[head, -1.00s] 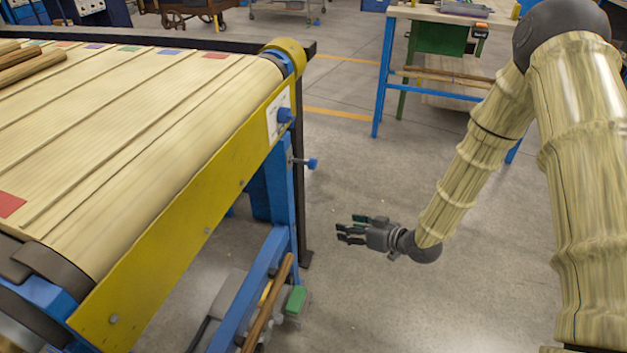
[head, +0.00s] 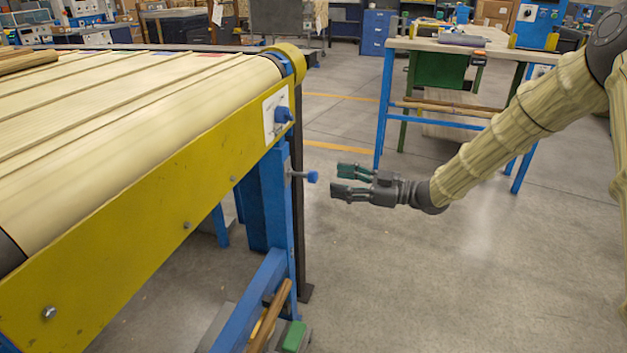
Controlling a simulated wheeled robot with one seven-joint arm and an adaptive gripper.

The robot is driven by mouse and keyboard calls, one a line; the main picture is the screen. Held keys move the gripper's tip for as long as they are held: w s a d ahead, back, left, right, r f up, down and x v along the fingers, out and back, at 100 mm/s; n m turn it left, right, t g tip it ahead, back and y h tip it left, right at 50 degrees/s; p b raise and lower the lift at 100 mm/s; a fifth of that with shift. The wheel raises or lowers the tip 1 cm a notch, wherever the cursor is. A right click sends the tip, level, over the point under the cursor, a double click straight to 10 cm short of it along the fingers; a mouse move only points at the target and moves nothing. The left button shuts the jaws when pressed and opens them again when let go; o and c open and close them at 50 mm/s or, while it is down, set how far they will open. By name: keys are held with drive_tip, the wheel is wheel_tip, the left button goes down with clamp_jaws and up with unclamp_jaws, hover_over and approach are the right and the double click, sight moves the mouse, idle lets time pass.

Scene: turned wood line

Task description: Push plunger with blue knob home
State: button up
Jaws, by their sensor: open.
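The plunger with the blue knob (head: 312,177) sticks out to the right from the blue leg of the conveyor, with a short grey shaft showing between knob and leg. My gripper (head: 343,181) is open and empty, its fingers pointing left at the knob. In the picture a small gap lies between the fingertips and the knob, and they are at nearly the same height. Another blue knob (head: 284,114) sits higher, on a white plate on the yellow side rail.
The conveyor's yellow side rail (head: 150,205) fills the left. A workbench (head: 450,45) with blue and green legs stands behind my arm. A wooden stick (head: 270,315) and a green block (head: 294,336) are low by the conveyor's leg. The floor below my gripper is clear.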

sight(317, 176)
drive_tip(key=b+x, duration=0.1)
drive_tip(key=x, duration=0.7)
drive_tip(key=shift+f+b, duration=0.1)
drive_tip(key=shift+b, duration=0.25)
clamp_jaws()
